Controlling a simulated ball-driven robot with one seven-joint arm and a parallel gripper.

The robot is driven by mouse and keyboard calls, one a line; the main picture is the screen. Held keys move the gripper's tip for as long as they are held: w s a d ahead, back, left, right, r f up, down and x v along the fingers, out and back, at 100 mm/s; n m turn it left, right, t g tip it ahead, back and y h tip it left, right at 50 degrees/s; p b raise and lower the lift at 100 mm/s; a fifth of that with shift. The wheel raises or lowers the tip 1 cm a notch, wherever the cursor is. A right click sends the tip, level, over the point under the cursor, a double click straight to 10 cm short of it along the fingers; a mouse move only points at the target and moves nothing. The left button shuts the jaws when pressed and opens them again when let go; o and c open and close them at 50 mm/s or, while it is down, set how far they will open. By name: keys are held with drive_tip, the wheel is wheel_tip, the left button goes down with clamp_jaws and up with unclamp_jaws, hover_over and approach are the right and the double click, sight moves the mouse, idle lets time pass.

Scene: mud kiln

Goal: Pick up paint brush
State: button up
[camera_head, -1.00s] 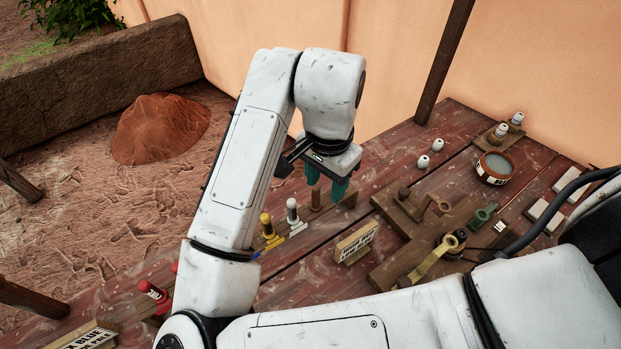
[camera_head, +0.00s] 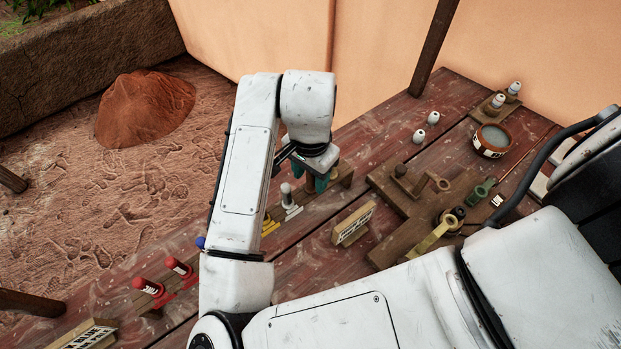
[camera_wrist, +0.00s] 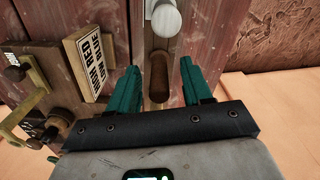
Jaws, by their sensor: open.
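My gripper (camera_head: 309,177) hangs fingers-down over the far-left edge of the red-brown table. In the wrist view its two teal fingers (camera_wrist: 158,88) are apart. A rounded brown wooden piece (camera_wrist: 158,76) shows in the gap between them; I cannot tell whether they touch it or how high they are above it. No paint brush is clearly recognisable. A thin brown stick (camera_head: 527,152), possibly the brush, lies at the table's right, by the round pot (camera_head: 492,140), far from my gripper.
A white-topped piece (camera_head: 287,193) stands beside my gripper; it also shows in the wrist view (camera_wrist: 165,18). Red pieces (camera_head: 180,267) stand at the lower left. A lettered sign (camera_head: 354,222) and wooden fixture (camera_head: 405,205) lie to the right. A wall (camera_head: 390,50) closes the back.

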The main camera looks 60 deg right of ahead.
drive_tip(key=shift+f, duration=1.1)
clamp_jaws()
